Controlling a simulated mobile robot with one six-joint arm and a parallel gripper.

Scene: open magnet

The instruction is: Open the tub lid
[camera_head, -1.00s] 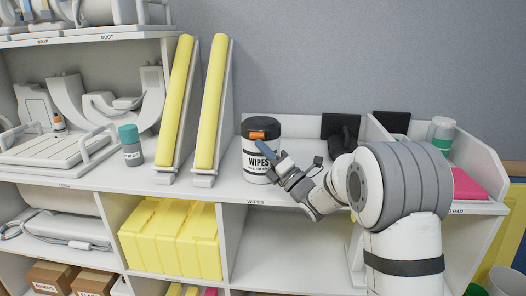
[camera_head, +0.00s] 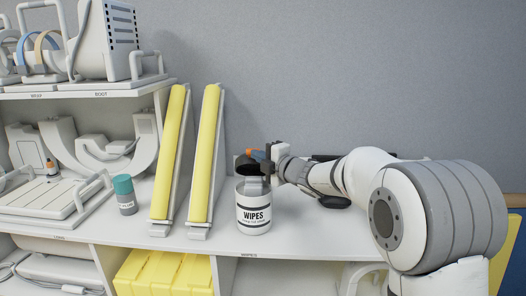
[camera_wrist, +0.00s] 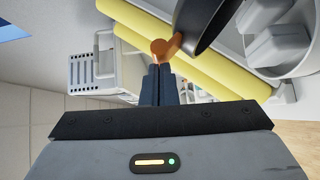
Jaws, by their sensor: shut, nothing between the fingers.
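The white wipes tub (camera_head: 254,213), labelled WIPES, stands upright on the shelf top right of the yellow pads. Its dark lid (camera_head: 247,166) is raised and tilted above the rim, with a pale grey piece showing in the mouth. An orange tab (camera_head: 257,154) is at the lid's edge. My gripper (camera_head: 269,152) is at the lid's upper right, beside the tab. In the wrist view, the blue fingers (camera_wrist: 160,70) are shut and empty. Their tips are at or just short of the orange tab (camera_wrist: 165,48), and the dark lid (camera_wrist: 205,22) is beyond; I cannot tell whether they touch.
Two upright yellow pads (camera_head: 207,155) on white supports stand left of the tub. A grey bottle with a teal cap (camera_head: 124,195) is further left. A black item (camera_head: 335,201) lies behind my arm. The shelf front before the tub is clear.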

